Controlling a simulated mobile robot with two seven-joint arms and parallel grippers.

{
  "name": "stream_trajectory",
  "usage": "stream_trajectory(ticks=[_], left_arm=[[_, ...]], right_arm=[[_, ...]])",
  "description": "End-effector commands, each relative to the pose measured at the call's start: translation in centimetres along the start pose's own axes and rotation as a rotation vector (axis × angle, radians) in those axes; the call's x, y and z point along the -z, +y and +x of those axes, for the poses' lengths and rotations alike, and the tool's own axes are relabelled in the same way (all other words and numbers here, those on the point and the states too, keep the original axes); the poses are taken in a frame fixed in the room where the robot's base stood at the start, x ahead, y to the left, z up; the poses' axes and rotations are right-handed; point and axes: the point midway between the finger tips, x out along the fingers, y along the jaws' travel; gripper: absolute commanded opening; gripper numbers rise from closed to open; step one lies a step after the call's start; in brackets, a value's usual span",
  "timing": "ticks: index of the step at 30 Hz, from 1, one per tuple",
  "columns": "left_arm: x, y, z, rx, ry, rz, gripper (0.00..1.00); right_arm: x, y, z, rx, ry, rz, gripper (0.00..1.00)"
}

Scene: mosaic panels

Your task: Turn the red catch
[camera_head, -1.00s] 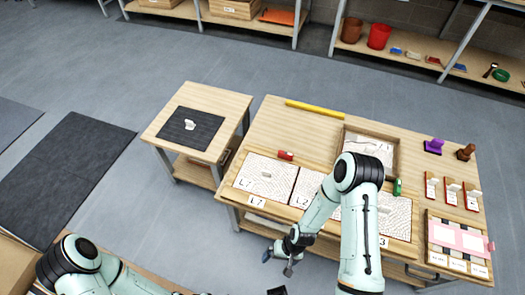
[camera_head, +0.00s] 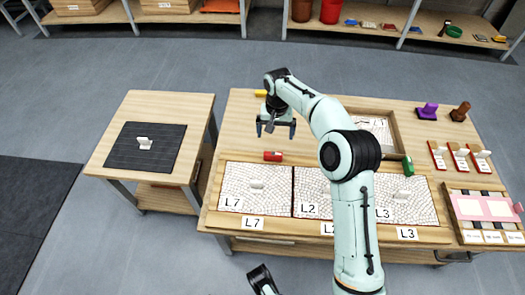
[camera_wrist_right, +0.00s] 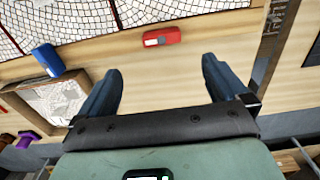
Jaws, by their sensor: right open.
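The red catch (camera_head: 272,156) is a small block with a pale label, on the wooden strip at the back edge of the panel marked L7. It also shows in the right wrist view (camera_wrist_right: 162,36), beyond my fingertips. My right gripper (camera_head: 276,134) is open and empty, pointing down above the table just behind the red catch, apart from it. Its two fingers show spread in the right wrist view (camera_wrist_right: 162,68). A dark part at the bottom edge of the head view may be my left gripper (camera_head: 262,280); its jaws cannot be made out.
A blue catch (camera_wrist_right: 47,58) sits beside the wooden tray (camera_wrist_right: 88,82); my right arm hides it in the head view. A green catch (camera_head: 407,166) is farther right. The mosaic panels (camera_head: 240,180) lie in front. A side table (camera_head: 112,122) stands left.

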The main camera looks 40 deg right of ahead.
Motion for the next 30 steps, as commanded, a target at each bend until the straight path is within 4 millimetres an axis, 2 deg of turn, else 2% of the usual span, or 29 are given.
stream_trajectory(ticks=[1,5,8,14,17,21,25,30], left_arm=[[0.5,-0.2,0.7,0.0,0.014,-0.001,0.43],[1.1,-0.2,0.9,0.0,0.032,-0.002,0.43],[1.5,-0.3,1.2,0.001,0.045,-0.003,0.43],[3.2,-0.8,2.4,0.005,0.093,-0.006,0.43],[3.2,-1.3,3.1,0.012,0.091,-0.011,0.43],[1.9,-2.3,3.9,0.029,0.051,-0.021,0.43],[1.3,-2.9,4.4,0.04,0.029,-0.027,0.43],[0.8,-3.1,4.6,0.045,0.013,-0.031,0.43]], right_arm=[[0.1,0.0,0.7,-0.002,0.0,0.001,1.0],[0.1,0.0,1.4,-0.003,-0.001,0.002,1.0],[0.1,0.0,2.6,-0.004,-0.003,0.002,1.0],[0.0,0.0,6.9,-0.003,-0.005,0.001,1.0],[0.1,0.1,9.1,-0.004,-0.004,0.001,1.0],[0.0,0.0,11.6,-0.002,-0.004,0.001,1.0],[0.1,0.0,13.1,-0.003,-0.002,0.001,1.0],[0.1,0.0,13.9,-0.002,-0.001,0.0,1.0]])
